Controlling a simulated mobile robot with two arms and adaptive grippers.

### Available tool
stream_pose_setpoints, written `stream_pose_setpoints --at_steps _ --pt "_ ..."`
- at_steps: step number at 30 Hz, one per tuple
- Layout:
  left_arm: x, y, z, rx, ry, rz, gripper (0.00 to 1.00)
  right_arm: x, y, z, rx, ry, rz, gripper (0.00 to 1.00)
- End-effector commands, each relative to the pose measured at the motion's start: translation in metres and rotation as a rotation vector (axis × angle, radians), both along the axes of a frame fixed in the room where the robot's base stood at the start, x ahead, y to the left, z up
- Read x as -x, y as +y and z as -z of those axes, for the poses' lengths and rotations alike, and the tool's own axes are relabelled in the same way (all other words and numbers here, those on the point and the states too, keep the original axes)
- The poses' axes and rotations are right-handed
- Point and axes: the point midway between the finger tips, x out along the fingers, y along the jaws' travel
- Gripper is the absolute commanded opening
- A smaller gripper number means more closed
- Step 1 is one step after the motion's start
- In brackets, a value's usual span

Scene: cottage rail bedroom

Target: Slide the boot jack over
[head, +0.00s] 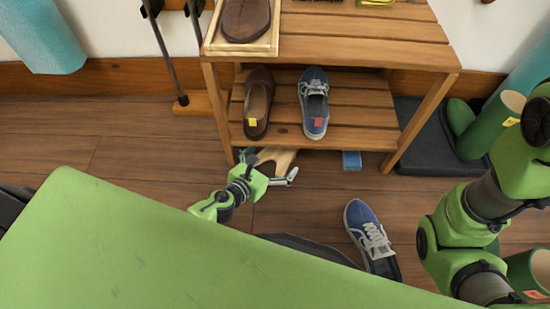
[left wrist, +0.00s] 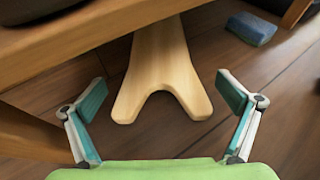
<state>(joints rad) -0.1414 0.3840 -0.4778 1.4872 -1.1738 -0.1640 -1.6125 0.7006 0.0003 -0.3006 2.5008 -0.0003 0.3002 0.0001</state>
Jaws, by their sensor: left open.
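The boot jack (left wrist: 161,75) is a pale wooden board with a U-shaped notch. It lies on the floor, partly under the lower shelf of the rack, with its forked end toward me. In the head view the boot jack (head: 277,158) is partly hidden by the shelf and my gripper. My left gripper (head: 268,167) is open at the rack's front edge. In the left wrist view its fingers (left wrist: 160,110) are spread wide, one on each side of the forked end, with gaps to it. My right gripper is not in view; green arm links show at the right.
The wooden rack (head: 345,25) holds a brown shoe (head: 258,103) and a blue shoe (head: 314,103). A blue block (head: 352,160) lies under it. A blue sneaker (head: 372,235) lies on the floor to the right.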

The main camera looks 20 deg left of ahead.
Motion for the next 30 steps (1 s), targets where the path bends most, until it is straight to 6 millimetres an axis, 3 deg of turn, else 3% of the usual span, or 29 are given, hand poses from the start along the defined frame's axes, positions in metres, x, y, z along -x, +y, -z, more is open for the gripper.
stream_pose_setpoints --at_steps 14,18,20,30 --pt "-0.0098 -0.0030 0.0042 0.000 0.000 0.000 1.00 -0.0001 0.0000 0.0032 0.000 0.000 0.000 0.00" --pt "-0.0098 -0.0030 0.0042 0.000 0.000 0.001 0.64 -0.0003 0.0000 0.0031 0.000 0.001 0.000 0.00" --pt "-0.0098 -0.0030 0.0042 0.000 0.000 0.000 0.52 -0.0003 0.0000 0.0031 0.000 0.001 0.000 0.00" --pt "-0.0133 0.0029 0.0045 -0.002 0.000 -0.001 0.52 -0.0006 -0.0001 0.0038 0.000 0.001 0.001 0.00"
